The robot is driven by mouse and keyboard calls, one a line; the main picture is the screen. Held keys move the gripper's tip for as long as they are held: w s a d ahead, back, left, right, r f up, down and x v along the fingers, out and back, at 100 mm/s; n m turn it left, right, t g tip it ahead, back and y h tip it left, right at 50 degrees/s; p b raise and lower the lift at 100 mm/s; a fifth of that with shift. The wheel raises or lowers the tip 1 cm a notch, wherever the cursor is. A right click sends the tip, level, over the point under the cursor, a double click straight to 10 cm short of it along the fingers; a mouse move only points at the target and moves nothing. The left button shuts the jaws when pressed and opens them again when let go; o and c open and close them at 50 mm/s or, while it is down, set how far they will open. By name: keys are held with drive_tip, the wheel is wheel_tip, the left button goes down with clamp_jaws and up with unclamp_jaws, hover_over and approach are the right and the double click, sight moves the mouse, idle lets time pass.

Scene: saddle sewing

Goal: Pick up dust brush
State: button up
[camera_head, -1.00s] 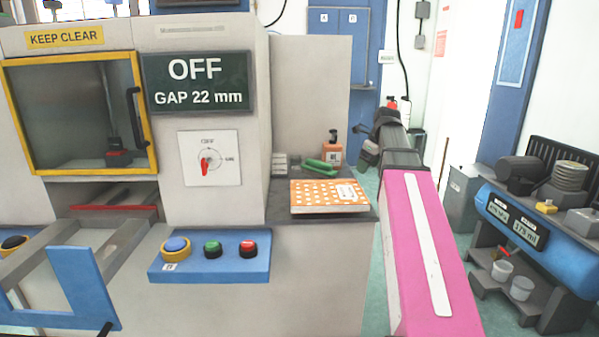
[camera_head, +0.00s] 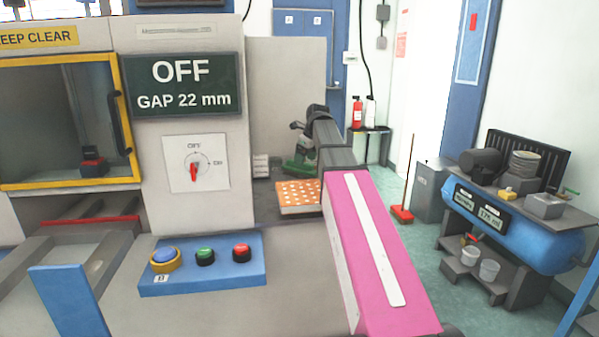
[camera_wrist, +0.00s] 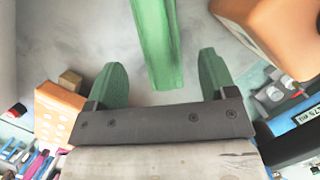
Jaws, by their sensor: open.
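The dust brush appears to be the green long object (camera_wrist: 157,40) in the wrist view. It reaches in from the top edge, between my two green-padded fingers. In the head view a patch of green (camera_head: 302,168) shows on the machine's side ledge, mostly hidden behind my arm. My gripper (camera_wrist: 158,75) is open, with a clear gap on each side of the green object and no visible contact. In the head view my gripper (camera_head: 299,128) is small, above the ledge, and its fingers are hard to make out.
An orange white-spotted box (camera_head: 297,197) lies on the ledge near my arm; it also shows in the wrist view (camera_wrist: 58,108). A large orange object (camera_wrist: 270,35) stands close to my right finger. The machine's side wall (camera_head: 283,90) rises beside the ledge.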

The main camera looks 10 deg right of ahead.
drive_tip(key=shift+w+a, duration=0.65)
drive_tip(key=shift+x, duration=2.55)
drive_tip(key=c, duration=1.1)
drive_tip(key=shift+c, duration=0.2)
drive_tip(key=shift+r, duration=0.15)
wheel_tip(320, 180, up, 18)
drive_tip(key=o, duration=0.4)
drive_tip(key=shift+c, duration=0.9)
